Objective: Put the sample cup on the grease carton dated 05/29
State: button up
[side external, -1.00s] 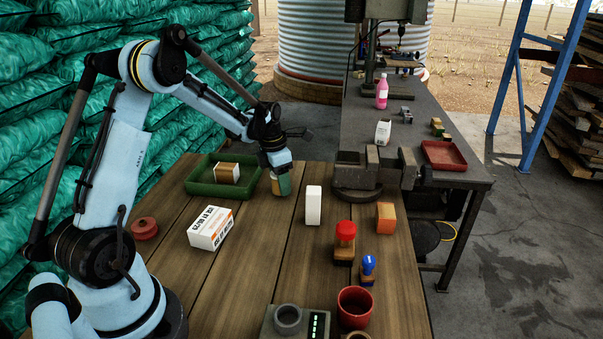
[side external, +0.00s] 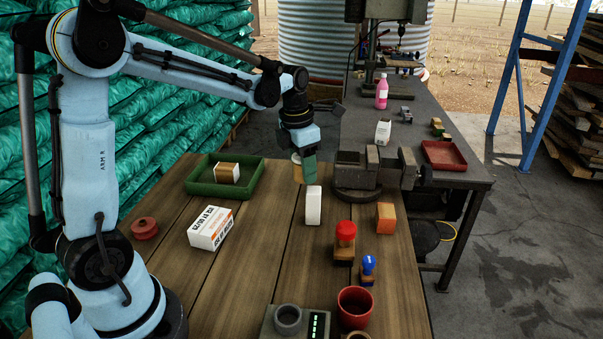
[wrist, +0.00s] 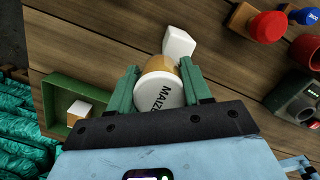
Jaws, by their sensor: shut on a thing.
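My gripper (side external: 304,174) is shut on the sample cup (side external: 296,168), near the far edge of the wooden table. In the wrist view the cup (wrist: 160,90) sits between the two green fingers. It has a tan side and a white lid with dark letters beginning "MAIZ". A white and orange carton (side external: 210,228) lies on the table at left, with dark print too small to read surely. A white carton (side external: 313,205) stands upright just in front of the cup, and shows above it in the wrist view (wrist: 179,43). I cannot tell which carton bears 05/29.
A green tray (side external: 203,189) holding a white and brown box (side external: 227,173) is left of the cup. Red and blue-handled stamps (side external: 345,240) (side external: 368,268), an orange block (side external: 386,217) and a red cup (side external: 355,308) stand at right. A vise (side external: 372,170) is on the dark bench.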

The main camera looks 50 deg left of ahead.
jog(key=shift+s+d+r, duration=0.25)
jog(key=shift+s+r, duration=0.05)
jog(key=shift+s, duration=0.05)
jog(key=s+d+r, duration=0.2)
jog(key=s, duration=0.7)
jog(key=s+d+r, duration=0.2)
jog(key=s, duration=0.7)
send_over(213, 219)
jog(key=f, duration=0.6)
jog(key=shift+s+f, duration=0.25)
jog(key=shift+f, duration=2.1)
jog(key=shift+f, duration=0.1)
jog(key=o, duration=1.2)
jog(key=shift+c, duration=0.2)
